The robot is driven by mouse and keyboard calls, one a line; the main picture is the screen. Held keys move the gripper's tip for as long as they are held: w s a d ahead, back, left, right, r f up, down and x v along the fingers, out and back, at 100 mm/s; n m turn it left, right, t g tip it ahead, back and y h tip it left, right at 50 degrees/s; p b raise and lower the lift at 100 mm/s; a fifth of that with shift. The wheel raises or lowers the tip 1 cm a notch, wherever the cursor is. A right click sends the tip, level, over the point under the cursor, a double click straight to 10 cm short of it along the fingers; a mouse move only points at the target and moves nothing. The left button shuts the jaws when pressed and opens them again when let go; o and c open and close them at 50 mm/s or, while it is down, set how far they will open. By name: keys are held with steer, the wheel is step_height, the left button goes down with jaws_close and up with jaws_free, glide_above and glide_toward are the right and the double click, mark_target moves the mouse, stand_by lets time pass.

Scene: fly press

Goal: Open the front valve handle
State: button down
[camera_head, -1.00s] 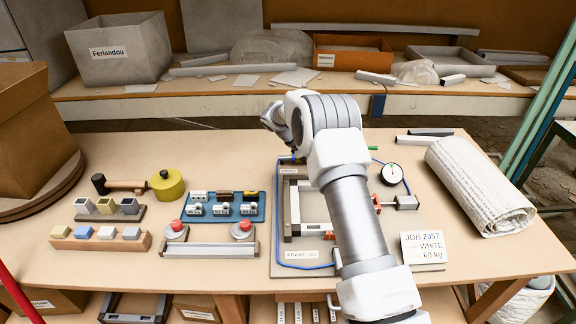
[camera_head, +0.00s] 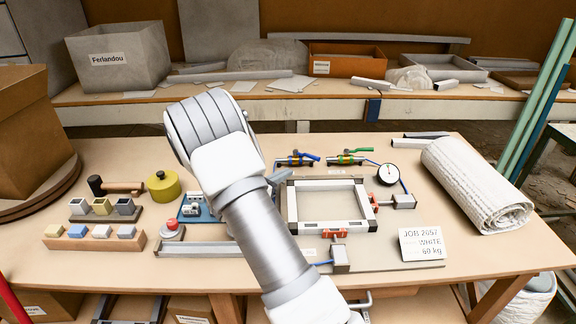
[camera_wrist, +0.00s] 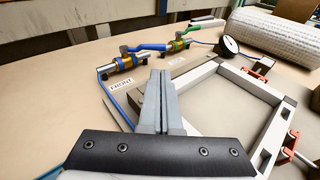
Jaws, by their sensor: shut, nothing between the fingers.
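The front valve (camera_wrist: 122,66), with a brass body and a blue handle, stands at the back of the fixture board, behind a label reading FRONT (camera_wrist: 121,84) in the wrist view. In the head view this valve (camera_head: 295,160) is left of a similar valve with a green handle (camera_head: 346,157). My gripper (camera_wrist: 160,75) is shut and empty. In the wrist view its fingertips point toward the valves, apart from the front valve and on its near right side. In the head view my arm hides most of the gripper.
A round gauge (camera_head: 388,175) stands right of the valves. Blue tubing (camera_wrist: 116,105) runs from the front valve. A blue tray (camera_head: 186,211) is partly behind my arm.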

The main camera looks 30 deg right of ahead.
mark_target(312, 158)
steer(key=shift+a+f+n+t, duration=0.15)
steer(key=shift+a+n+t, duration=0.15)
steer(key=shift+a+n, duration=0.1)
steer(key=b+x, duration=0.2)
steer(key=x, duration=1.2)
steer(key=shift+a+f, duration=0.1)
